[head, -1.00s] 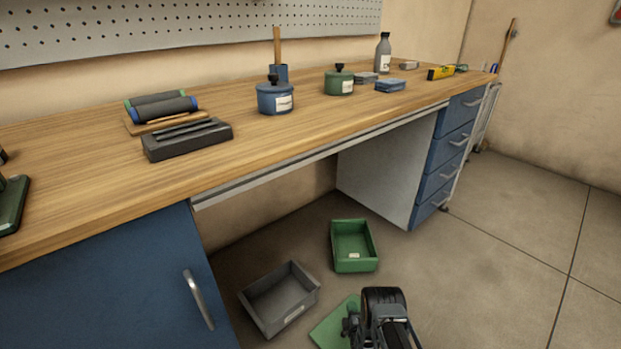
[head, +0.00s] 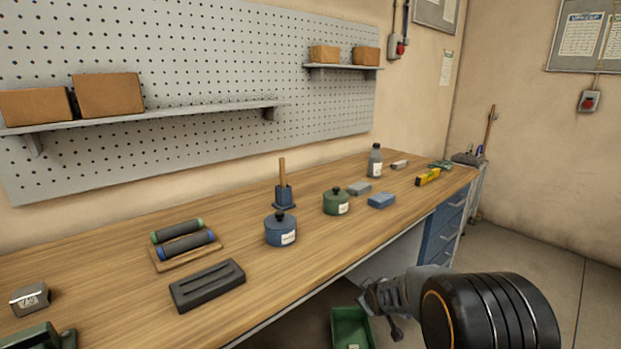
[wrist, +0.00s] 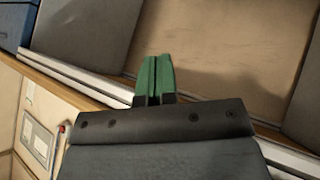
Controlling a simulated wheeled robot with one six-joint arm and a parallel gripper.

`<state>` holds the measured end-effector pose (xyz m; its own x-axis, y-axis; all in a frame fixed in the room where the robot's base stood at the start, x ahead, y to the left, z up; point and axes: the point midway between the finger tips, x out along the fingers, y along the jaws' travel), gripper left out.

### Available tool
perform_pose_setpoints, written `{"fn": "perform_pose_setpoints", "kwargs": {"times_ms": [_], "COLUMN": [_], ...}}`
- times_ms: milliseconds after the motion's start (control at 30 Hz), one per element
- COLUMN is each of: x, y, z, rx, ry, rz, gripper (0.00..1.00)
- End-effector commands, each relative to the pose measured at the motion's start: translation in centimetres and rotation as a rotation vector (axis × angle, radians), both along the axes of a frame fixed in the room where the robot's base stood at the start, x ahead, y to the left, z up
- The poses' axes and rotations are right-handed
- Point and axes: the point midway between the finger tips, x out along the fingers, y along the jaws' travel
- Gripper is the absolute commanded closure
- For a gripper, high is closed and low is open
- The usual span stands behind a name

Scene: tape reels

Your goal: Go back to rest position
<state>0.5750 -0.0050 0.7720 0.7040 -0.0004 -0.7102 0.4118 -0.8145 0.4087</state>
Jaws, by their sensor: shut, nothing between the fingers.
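My gripper shows in the wrist view (wrist: 154,82) with its two green fingers together and nothing between them. In the head view my arm rises at the lower right, in front of the bench; its gripper end (head: 378,300) is small and dark there, apart from the bench top. Two tape reels or rolls, one with green ends (head: 177,230) and one with blue ends (head: 187,246), lie on a wooden board on the bench (head: 120,275).
A dark slotted block (head: 207,286), a blue pot (head: 281,230) and a green pot (head: 336,202) stand on the bench. A green bin (head: 350,328) is on the floor below. Shelves with boxes (head: 108,96) hang on the pegboard.

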Motion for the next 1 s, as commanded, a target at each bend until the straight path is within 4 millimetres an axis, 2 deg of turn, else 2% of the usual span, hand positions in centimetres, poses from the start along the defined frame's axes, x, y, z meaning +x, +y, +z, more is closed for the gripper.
{"fn": "perform_pose_setpoints", "kwargs": {"times_ms": [33, 100, 200, 300, 400, 533, 700, 800, 1000], "x": [-2.1, -5.4, -10.3, -15.1, -19.3, -23.4, -26.4, -27.1, -27.3], "y": [-0.2, 0.2, 0.1, 0.1, 0.1, 0.2, 0.6, 0.8, 0.8], "z": [5.6, 9.8, 15.0, 19.0, 21.8, 24.0, 25.2, 25.3, 25.3], "rx": [0.028, 0.094, 0.16, 0.217, 0.26, 0.297, 0.32, 0.324, 0.327], "ry": [0.026, 0.095, 0.181, 0.26, 0.326, 0.391, 0.439, 0.451, 0.454], "rz": [-0.05, -0.097, -0.193, -0.285, -0.365, -0.445, -0.505, -0.518, -0.523], "gripper": [1.0, 1.0, 1.0, 1.0, 1.0, 1.0, 1.0, 1.0, 1.0]}}
